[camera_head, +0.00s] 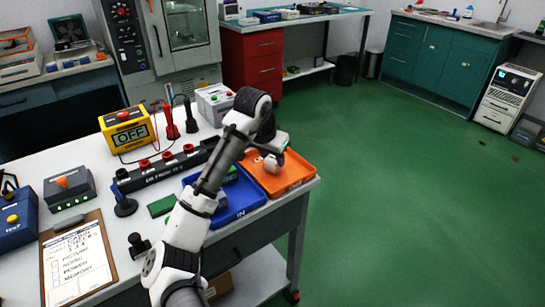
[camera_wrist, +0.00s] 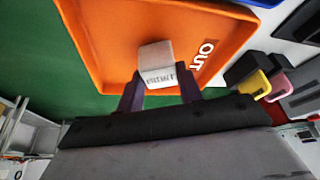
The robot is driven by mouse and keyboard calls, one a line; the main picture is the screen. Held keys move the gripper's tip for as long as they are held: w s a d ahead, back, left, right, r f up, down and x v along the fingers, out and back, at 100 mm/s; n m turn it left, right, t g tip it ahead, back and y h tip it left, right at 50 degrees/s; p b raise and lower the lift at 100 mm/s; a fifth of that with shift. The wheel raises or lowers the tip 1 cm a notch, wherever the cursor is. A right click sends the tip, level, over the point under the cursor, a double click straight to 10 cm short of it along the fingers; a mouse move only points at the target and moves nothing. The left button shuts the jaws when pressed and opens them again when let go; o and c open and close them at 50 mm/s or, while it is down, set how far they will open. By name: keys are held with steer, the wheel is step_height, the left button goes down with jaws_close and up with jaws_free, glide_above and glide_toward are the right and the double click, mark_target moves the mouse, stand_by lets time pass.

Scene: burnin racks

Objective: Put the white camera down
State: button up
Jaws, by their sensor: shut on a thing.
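The white camera (camera_wrist: 157,65) is a small white block with dark lettering on its face, held between the fingertips of my gripper (camera_wrist: 160,92) in the wrist view. My gripper is shut on it. Behind it is the orange tray (camera_wrist: 105,35), marked OUT. In the head view, my gripper (camera_head: 272,160) is over the orange tray (camera_head: 305,180) at the table's right end, with the white camera (camera_head: 271,163) at its tip. I cannot tell whether the camera touches the tray floor.
A blue tray (camera_head: 250,208) marked IN stands left of the orange tray, partly behind my arm. A black power strip (camera_head: 160,172), yellow OFF box (camera_head: 127,130) and clipboard (camera_head: 75,262) are on the table (camera_head: 110,215). Green floor (camera_head: 400,200) lies clear to the right.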

steer(key=shift+f, duration=0.25)
steer(key=shift+f, duration=0.1)
steer(key=o, duration=1)
steer(key=shift+o, duration=0.2)
steer(key=v, duration=1.2)
